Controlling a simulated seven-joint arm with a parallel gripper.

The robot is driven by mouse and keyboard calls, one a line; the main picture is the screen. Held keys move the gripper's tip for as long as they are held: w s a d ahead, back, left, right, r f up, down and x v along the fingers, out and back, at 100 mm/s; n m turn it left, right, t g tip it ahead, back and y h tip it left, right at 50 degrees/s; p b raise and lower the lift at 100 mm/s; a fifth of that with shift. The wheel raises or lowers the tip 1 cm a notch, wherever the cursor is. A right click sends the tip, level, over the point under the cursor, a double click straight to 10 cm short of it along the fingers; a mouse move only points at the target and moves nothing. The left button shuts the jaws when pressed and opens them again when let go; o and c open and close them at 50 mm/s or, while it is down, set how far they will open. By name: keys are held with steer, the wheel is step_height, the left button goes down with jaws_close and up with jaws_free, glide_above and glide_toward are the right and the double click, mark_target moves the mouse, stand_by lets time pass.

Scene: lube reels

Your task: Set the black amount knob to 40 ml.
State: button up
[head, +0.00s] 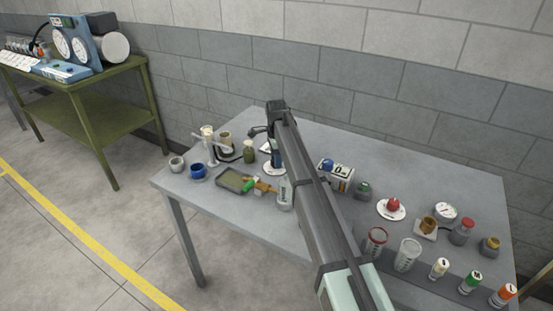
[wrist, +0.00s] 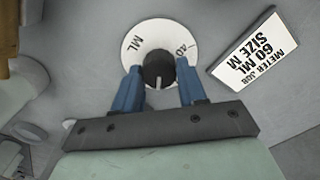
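The black amount knob (wrist: 158,72) sits at the middle of a round white dial plate in the wrist view. The plate (wrist: 134,43) carries "ML" at upper left and a partly hidden number, which looks like 40, at upper right. A short white mark on the knob points down the picture, towards the gripper body. My gripper (wrist: 160,75) has its blue fingers on either side of the knob, with small gaps showing, so it looks open around it. In the head view my gripper (head: 275,158) is low over the table and my arm hides most of the dial.
On the grey table (head: 330,135) are a shallow tray (head: 235,180), a clear bottle (head: 285,194), a blue cup (head: 197,170) and a red knob (head: 393,204). A green bench (head: 100,80) stands apart at left.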

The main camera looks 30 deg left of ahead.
steer(key=c, duration=0.6)
steer(key=shift+n, duration=0.3)
steer(key=n, duration=0.5)
steer(key=shift+a+n, duration=0.1)
steer(key=shift+n, duration=0.2)
steer(key=n, duration=0.5)
steer(key=shift+a, duration=0.1)
steer(key=n, duration=0.6)
steer(key=shift+a+n, duration=0.1)
steer(key=shift+n, duration=0.3)
steer(key=n, duration=0.6)
steer(key=shift+s, duration=0.1)
